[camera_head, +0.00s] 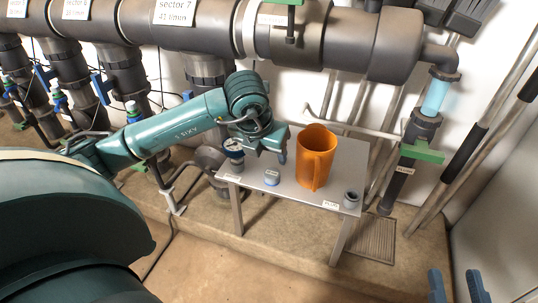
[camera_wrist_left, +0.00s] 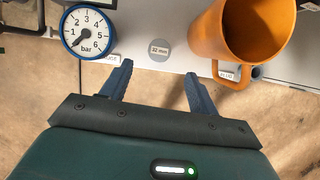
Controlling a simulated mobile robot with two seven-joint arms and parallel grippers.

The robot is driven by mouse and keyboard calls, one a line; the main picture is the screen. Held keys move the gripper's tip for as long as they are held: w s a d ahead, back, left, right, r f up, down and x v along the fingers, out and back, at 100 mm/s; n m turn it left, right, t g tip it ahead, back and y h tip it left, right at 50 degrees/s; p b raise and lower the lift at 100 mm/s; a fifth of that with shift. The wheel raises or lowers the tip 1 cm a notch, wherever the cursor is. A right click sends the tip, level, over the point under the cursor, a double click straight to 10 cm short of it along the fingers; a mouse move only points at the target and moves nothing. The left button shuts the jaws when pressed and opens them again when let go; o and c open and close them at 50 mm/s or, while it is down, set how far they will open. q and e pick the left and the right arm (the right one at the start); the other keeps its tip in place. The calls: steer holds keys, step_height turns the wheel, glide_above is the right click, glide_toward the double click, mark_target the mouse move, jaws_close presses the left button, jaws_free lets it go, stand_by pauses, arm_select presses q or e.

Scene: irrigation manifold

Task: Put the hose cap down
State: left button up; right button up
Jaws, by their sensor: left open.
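The hose cap seems to be the small round grey-blue piece (camera_head: 272,177) standing on the small grey table (camera_head: 340,160). Its top reads "32 mm" in the left wrist view (camera_wrist_left: 158,51). My left gripper (camera_head: 264,152) is over the table, just behind the cap in the head view. In the left wrist view my left gripper (camera_wrist_left: 158,69) is open, its blue fingers wide apart with nothing between them. The cap shows just beyond the fingertips, apart from both. My right gripper (camera_head: 456,274) is at the bottom right, its fingers apart and empty, away from the table.
A pressure gauge (camera_wrist_left: 88,31) stands left of the cap and an orange jug (camera_head: 316,157) stands right of it, both close. A grey fitting (camera_head: 351,199) sits at the table's right corner. A large dark pipe (camera_head: 350,40) runs above and behind the table.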

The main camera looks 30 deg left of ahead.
arm_select(q)
steer(key=s+d+f+m+g+h, duration=0.1)
steer(key=s+d+m+g+h, duration=0.1)
steer(key=s+d+h, duration=0.6)
steer(key=s+d+f+m+g+h, duration=0.1)
steer(key=s+d+m+g+h, duration=0.3)
steer(key=d, duration=0.9)
steer(key=s+d+r+n+t+h, duration=0.1)
steer(key=s+d+r+n+h, duration=0.25)
steer(key=r+h, duration=0.2)
steer(key=s+d+r+n+t+h, duration=0.2)
steer(key=s+d+r+n+h, duration=0.15)
steer(key=r+h, duration=0.2)
steer(key=w+a+f+n+t+y, duration=0.2)
steer(key=n+t+y, duration=0.4)
steer(key=n, duration=0.7)
steer(key=w+a+f+n+t+y, duration=0.2)
steer(key=a+n+t+y, duration=0.3)
steer(key=n+t, duration=0.5)
steer(key=w+n+y, duration=0.1)
steer(key=n+y, duration=0.1)
steer(key=n, duration=0.1)
steer(key=shift+w+a+n+t, duration=0.2)
steer(key=shift+w+n+t, duration=0.1)
steer(key=shift+t, duration=0.1)
